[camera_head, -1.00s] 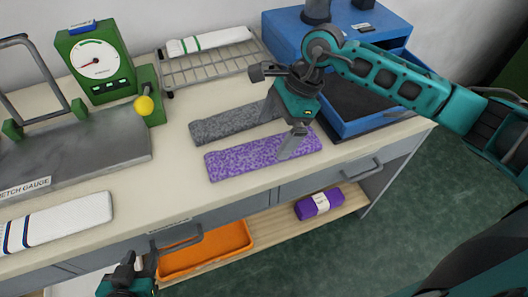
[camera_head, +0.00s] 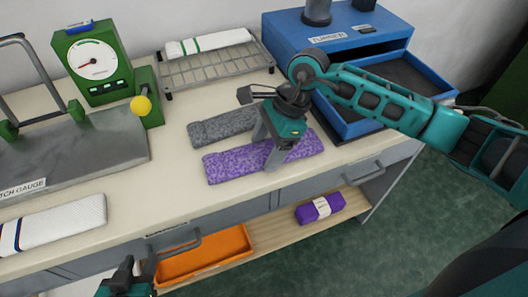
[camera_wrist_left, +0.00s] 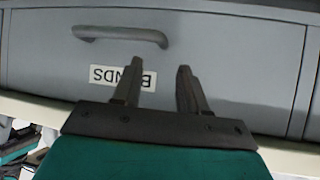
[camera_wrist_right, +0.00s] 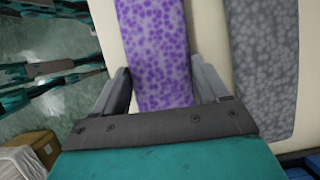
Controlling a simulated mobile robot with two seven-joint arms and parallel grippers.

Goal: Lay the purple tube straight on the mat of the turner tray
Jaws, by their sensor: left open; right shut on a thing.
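The purple speckled tube (camera_head: 222,165) lies flat near the front edge of the bench; it also shows in the right wrist view (camera_wrist_right: 155,40). My right gripper (camera_head: 268,147) comes down over its middle, with one finger on each long side, and is shut on it. The turner (camera_head: 345,45) is a blue unit at the back right. Its blue-walled tray (camera_head: 358,130) has a dark mat (camera_head: 405,73), partly hidden by my right arm. My left gripper (camera_wrist_left: 158,80) is open and empty, in front of a drawer labelled BANDS.
A grey speckled tube (camera_head: 215,128) lies just behind the purple one. A wire rack (camera_head: 215,68) holds a white tube with green stripes. A green gauge (camera_head: 92,62) and a striped white tube (camera_head: 65,222) are at left. An orange bin (camera_head: 205,258) and a purple bundle (camera_head: 320,209) are below.

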